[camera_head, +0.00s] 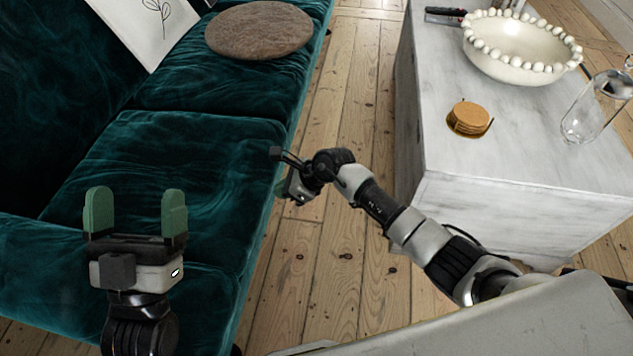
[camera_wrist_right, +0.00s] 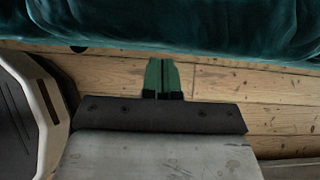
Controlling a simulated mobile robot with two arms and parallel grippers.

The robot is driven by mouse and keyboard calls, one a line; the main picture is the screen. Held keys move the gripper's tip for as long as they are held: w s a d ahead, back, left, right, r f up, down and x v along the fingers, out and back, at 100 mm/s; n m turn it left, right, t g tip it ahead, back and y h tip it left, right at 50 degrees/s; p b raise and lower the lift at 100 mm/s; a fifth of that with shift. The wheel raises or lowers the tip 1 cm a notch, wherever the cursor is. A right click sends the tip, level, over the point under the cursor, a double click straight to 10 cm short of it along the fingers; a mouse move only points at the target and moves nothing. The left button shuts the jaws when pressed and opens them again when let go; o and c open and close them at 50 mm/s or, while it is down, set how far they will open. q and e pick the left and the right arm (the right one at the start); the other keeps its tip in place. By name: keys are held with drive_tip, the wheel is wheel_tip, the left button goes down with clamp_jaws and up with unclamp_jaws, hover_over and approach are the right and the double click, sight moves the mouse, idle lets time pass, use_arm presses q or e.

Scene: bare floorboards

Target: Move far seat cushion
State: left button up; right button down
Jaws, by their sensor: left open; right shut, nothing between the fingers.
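The far seat cushion (camera_head: 220,82) of the dark green velvet sofa lies at the top of the head view, flat on the sofa. A round brown cushion (camera_head: 259,31) rests on it towards its far end. The near seat cushion (camera_head: 190,150) lies in front of it. My left gripper (camera_head: 136,207) is open and empty, above the near part of the sofa. My right gripper (camera_head: 283,172) is shut and empty, beside the sofa's front edge. Its green fingertips (camera_wrist_right: 162,76) are together in the right wrist view, with the sofa front (camera_wrist_right: 190,28) beyond them.
A pale marble-like table (camera_head: 510,190) stands to the right, with a beaded white bowl (camera_head: 520,52), stacked coasters (camera_head: 468,117) and a glass vessel (camera_head: 592,108) on it. A strip of bare floorboards (camera_head: 345,90) separates sofa and table. A white pillow (camera_head: 150,28) leans at the upper left.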

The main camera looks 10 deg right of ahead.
use_arm(q)
wheel_tip(320, 180, down, 9)
drive_tip(key=w+g+y+p, duration=0.2)
drive_tip(key=g+y+p, duration=0.1)
drive_tip(key=g, duration=0.6)
drive_tip(key=shift+a, duration=0.3)
use_arm(e)
drive_tip(key=v, duration=1.1)
drive_tip(key=shift+d+f, duration=0.15)
drive_tip(key=shift+d, duration=0.05)
use_arm(q)
drive_tip(key=shift+f, duration=0.15)
use_arm(e)
drive_tip(key=shift+s, duration=0.1)
